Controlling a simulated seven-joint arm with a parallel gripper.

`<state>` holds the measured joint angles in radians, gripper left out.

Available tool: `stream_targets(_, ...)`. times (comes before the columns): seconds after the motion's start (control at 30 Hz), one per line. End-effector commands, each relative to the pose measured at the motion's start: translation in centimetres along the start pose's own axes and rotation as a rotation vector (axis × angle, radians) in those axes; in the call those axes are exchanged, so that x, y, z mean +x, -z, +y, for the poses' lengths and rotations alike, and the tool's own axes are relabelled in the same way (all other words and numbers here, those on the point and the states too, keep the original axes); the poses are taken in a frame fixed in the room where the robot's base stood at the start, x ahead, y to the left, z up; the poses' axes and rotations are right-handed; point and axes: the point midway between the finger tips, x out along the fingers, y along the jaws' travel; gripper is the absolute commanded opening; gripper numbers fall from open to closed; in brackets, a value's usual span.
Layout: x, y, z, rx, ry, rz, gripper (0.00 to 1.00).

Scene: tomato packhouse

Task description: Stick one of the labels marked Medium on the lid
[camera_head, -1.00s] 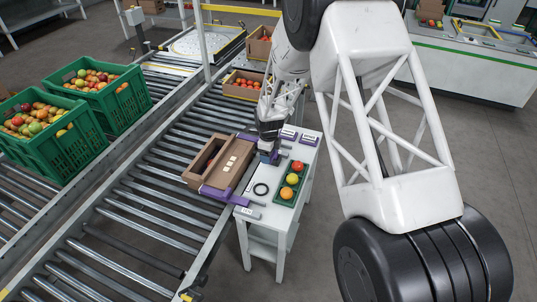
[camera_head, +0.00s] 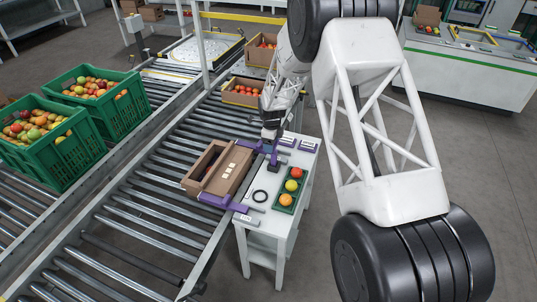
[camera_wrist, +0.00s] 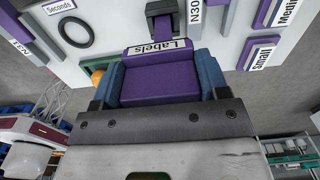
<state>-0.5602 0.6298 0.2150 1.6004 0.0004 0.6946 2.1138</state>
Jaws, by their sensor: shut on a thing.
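My gripper (camera_head: 273,160) hangs over the white side table, right of the cardboard carton. In the wrist view its blue fingers (camera_wrist: 160,78) are shut on a purple block (camera_wrist: 160,88) marked "Labels". In that view a purple block marked Medium (camera_wrist: 287,12) is at the top right edge, partly cut off, and one marked Small (camera_wrist: 262,55) is nearer. The carton (camera_head: 203,162) lies on the rollers. Its brown panel (camera_head: 237,178), which looks like the lid, bears several small pale squares. The gripper is beside the carton, apart from this panel.
Purple fixtures (camera_head: 222,202) flank the carton. On the table (camera_head: 263,222) lie a black ring (camera_head: 259,195) and a green tray (camera_head: 277,207) with tomatoes. Green crates (camera_head: 50,155) of fruit stand left. Tomato cartons (camera_head: 243,98) stand further along the rollers (camera_head: 140,215).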

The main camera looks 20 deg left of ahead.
Motion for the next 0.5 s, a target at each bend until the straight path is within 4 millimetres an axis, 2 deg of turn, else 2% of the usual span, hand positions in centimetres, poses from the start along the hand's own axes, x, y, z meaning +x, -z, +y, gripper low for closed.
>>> stream_targets(0.1,0.1,-0.2,-2.7,0.0,0.0,0.0,0.51)
stream_targets(0.5,1.3,0.0,-10.5,0.007,0.0,0.0,0.51)
